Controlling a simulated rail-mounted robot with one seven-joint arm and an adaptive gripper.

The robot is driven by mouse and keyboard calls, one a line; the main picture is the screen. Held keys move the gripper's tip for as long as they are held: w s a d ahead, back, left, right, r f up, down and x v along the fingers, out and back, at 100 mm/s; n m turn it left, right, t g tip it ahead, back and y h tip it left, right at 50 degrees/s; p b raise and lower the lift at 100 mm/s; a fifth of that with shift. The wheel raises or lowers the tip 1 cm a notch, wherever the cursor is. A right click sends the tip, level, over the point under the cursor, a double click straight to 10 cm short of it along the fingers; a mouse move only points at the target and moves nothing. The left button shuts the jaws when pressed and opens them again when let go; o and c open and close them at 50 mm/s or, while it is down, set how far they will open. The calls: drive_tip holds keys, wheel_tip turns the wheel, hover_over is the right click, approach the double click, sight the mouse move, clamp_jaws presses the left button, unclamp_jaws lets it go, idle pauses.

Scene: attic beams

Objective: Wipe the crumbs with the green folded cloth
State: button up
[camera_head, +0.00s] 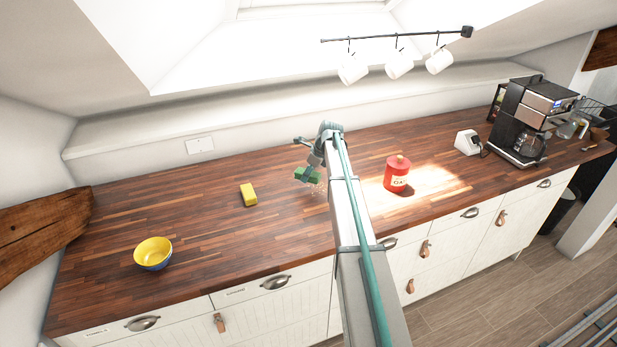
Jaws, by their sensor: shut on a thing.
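The green folded cloth (301,174) is at the tip of my gripper (312,166), which is shut on it. The cloth is low over the wooden counter, left of my arm; I cannot tell whether it touches the wood. The crumbs (318,189) are a faint pale scatter on the counter just right of and in front of the cloth. My arm hides part of the counter beside them.
A yellow sponge (249,195) lies left of the cloth, and a yellow and blue bowl (153,253) stands farther left. A red canister (397,173) stands right of my arm. A white device (467,142) and a coffee machine (531,122) are at the right. White mugs (399,64) hang above.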

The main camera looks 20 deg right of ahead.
drive_tip(key=shift+r+p, duration=0.45)
drive_tip(key=shift+r, duration=0.75)
